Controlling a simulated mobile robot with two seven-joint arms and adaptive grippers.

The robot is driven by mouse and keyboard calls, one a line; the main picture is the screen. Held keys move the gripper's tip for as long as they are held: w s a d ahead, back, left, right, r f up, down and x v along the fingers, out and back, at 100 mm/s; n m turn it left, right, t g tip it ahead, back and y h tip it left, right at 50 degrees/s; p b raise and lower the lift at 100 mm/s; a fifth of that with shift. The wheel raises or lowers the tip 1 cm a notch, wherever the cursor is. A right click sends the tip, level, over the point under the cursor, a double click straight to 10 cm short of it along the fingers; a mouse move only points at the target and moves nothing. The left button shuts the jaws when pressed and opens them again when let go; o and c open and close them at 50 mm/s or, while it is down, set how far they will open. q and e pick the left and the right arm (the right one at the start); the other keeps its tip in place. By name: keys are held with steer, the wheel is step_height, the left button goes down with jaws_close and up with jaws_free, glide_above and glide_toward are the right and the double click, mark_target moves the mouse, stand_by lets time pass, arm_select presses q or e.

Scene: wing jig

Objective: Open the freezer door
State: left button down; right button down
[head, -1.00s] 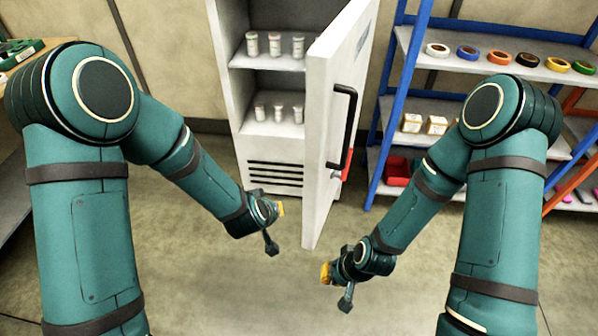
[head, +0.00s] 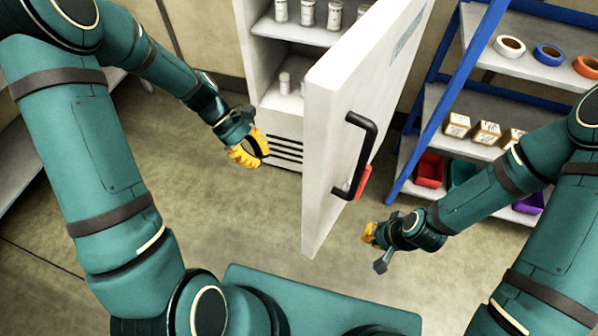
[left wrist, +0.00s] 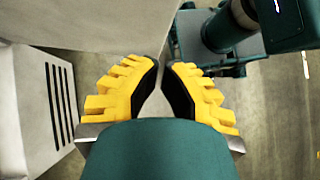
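The white freezer door (head: 345,130) stands ajar, swung out toward me, with its black handle (head: 357,155) on the right-facing outer side. The freezer cabinet (head: 272,75) shows shelves with white containers behind it. My left gripper (head: 262,158), with yellow fingers, is in front of the vent slots, left of the door on its inner side. In the left wrist view its fingertips (left wrist: 162,66) have a narrow gap, with nothing visibly held, and the door panel (left wrist: 100,20) is beyond them. My right gripper (head: 368,234) is below and right of the handle, apart from it; its finger opening is unclear.
A blue-framed shelf (head: 450,105) stands right of the door, with tape rolls, small boxes and a red bin (head: 430,170). Bare floor (head: 190,200) lies left of and in front of the freezer.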

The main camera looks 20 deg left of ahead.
arm_select(q)
steer(key=d+r+b+x, duration=0.2)
steer(key=x, duration=1)
steer(key=shift+s+f, duration=0.2)
steer(key=shift+s, duration=0.25)
steer(key=shift+d, duration=0.15)
